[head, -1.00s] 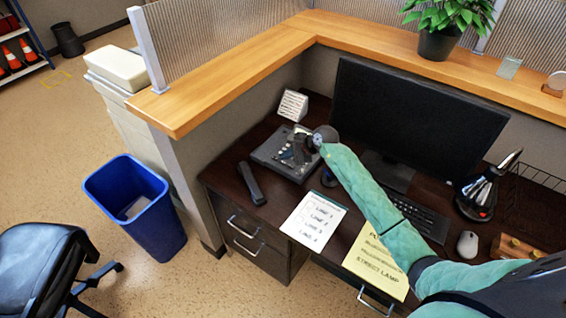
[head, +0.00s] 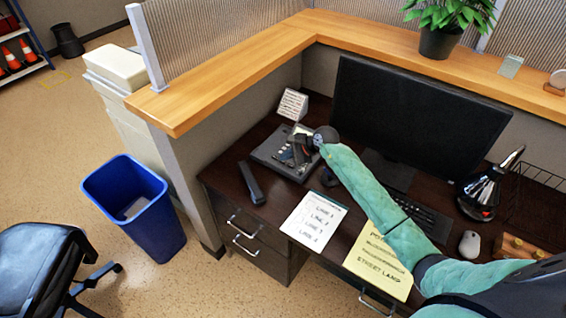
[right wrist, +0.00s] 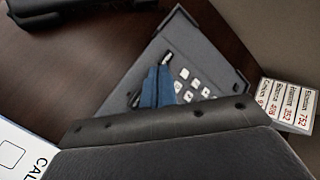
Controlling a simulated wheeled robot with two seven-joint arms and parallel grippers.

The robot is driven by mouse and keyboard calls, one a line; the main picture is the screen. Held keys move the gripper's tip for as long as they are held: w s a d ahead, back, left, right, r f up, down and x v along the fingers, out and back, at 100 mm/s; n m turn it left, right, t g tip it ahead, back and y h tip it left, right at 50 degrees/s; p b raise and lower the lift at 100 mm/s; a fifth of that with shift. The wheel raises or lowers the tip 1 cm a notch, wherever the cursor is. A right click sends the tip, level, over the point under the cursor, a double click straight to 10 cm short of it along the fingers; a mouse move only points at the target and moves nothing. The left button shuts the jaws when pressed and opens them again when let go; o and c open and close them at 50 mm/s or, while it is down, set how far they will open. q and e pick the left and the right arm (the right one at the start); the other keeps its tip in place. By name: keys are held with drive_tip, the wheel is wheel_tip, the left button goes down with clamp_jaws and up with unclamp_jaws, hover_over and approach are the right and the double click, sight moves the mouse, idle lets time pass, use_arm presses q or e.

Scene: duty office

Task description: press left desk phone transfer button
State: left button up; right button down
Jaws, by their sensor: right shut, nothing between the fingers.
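The left desk phone (head: 268,151) is a dark grey base at the left end of the desk, against the partition. Its keypad (right wrist: 190,86) with pale square keys shows in the right wrist view. The handset (head: 251,184) lies off the base, on the desk to its left. My right gripper (head: 294,160) is over the phone, shut and empty. Its blue-tipped fingers (right wrist: 157,88) are at the keypad's left side in the right wrist view. I cannot tell whether they touch a button. The transfer button's label is not readable. My left gripper is not in view.
A card with numbers (head: 293,104) stands behind the phone. A LINE list (head: 314,221) and a yellow sheet (head: 378,262) lie at the desk front.

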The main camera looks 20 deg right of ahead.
sight(286, 162)
drive_tip(key=shift+f+b, duration=0.4)
drive_tip(key=shift+b, duration=0.1)
idle(0.8)
drive_tip(key=shift+r, duration=0.85)
drive_tip(key=shift+r+p, duration=0.65)
drive_tip(key=shift+r, duration=1.85)
idle(1.8)
